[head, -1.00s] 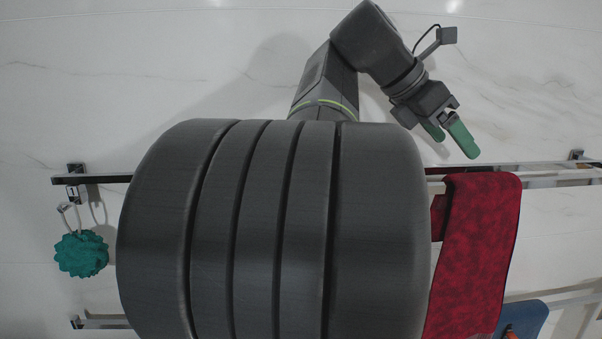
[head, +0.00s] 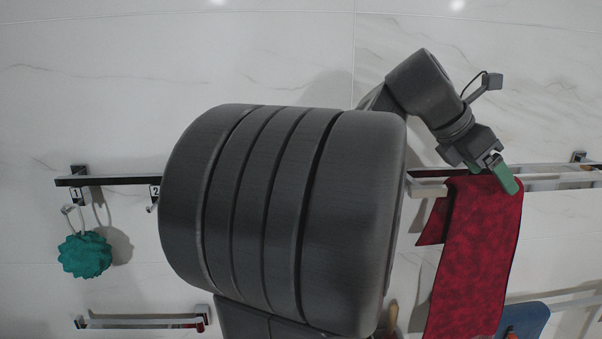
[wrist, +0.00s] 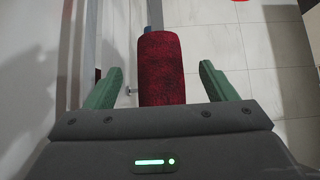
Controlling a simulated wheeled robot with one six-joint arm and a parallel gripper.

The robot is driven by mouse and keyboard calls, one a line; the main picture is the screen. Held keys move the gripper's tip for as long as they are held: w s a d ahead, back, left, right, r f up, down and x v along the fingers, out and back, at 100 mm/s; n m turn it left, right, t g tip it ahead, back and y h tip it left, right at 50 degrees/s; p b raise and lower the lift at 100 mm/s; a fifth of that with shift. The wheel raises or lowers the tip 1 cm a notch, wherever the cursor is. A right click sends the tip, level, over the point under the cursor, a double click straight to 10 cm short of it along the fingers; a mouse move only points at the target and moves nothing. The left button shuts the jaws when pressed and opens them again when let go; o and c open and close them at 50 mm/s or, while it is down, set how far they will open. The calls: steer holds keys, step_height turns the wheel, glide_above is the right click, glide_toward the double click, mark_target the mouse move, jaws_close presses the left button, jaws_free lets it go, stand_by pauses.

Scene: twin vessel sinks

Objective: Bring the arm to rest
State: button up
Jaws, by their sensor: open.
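My gripper (head: 492,178) has green fingers and is at the right in the head view, in front of or above the top of a red towel (head: 478,260). In the wrist view, my gripper's fingers (wrist: 162,88) stand wide apart with nothing held between them. The red towel (wrist: 162,68) shows between and beyond the fingertips. I cannot tell whether a finger touches the towel. My dark arm covers the middle of the head view and hides part of the wall and rail.
A dark rail (head: 110,181) with numbered hooks runs along the wall. A teal pouf (head: 84,255) hangs at the left. A pale bar (head: 550,178) is behind my gripper. A blue item (head: 524,317) is at the lower right. The upper wall is clear.

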steer(key=shift+f, duration=0.3)
step_height(320, 180, down, 2)
steer(key=shift+a+f+b, duration=0.15)
steer(key=shift+f+b, duration=0.05)
steer(key=shift+b, duration=0.75)
steer(key=p+v, duration=0.1)
steer(key=v, duration=1.2)
steer(key=shift+r, duration=0.35)
steer(key=x, duration=1.3)
step_height(320, 180, up, 15)
steer(key=p, duration=0.8)
steer(key=s, duration=0.5)
steer(key=shift+s+d+f, duration=0.35)
steer(key=shift+f, duration=0.05)
steer(key=shift+a, duration=0.1)
